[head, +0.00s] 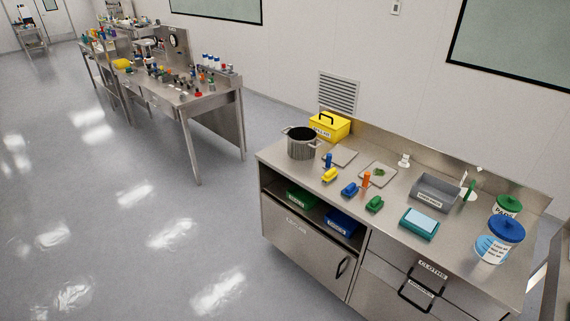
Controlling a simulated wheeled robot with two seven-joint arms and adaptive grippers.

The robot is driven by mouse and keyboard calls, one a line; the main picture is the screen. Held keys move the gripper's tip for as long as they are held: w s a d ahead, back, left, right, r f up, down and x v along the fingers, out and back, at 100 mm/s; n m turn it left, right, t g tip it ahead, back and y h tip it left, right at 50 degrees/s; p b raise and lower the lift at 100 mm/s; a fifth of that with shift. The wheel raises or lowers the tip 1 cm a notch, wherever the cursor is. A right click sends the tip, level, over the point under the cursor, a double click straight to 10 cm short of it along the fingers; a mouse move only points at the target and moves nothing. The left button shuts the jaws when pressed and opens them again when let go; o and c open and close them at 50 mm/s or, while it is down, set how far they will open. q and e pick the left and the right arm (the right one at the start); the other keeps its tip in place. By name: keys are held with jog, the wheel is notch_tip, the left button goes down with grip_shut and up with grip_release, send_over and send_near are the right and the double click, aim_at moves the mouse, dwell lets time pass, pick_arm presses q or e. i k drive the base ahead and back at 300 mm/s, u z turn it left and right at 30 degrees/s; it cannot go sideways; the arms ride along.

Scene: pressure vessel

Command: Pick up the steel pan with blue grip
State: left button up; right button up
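A steel pot (301,144) with small side handles stands upright at the left end of the near steel counter (400,165). I cannot make out a blue grip on it at this size. No other steel pan can be made out in the head view. A small upright blue-topped item (328,161) stands just right of the pot, and a blue item (349,189) lies nearer the front edge. Neither of my grippers is in view.
A yellow box (329,126) stands behind the pot. Flat plates (377,174), a grey bin (435,193), a teal scale-like device (419,223) and a blue-lidded tub (499,240) sit farther right. A cluttered bench (190,100) stands behind left. The floor (120,230) left of the counter is clear.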

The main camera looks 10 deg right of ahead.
aim_at(340, 155)
jog(key=u, duration=0.3)
jog(key=i, duration=0.9)
jog(key=z, duration=0.75)
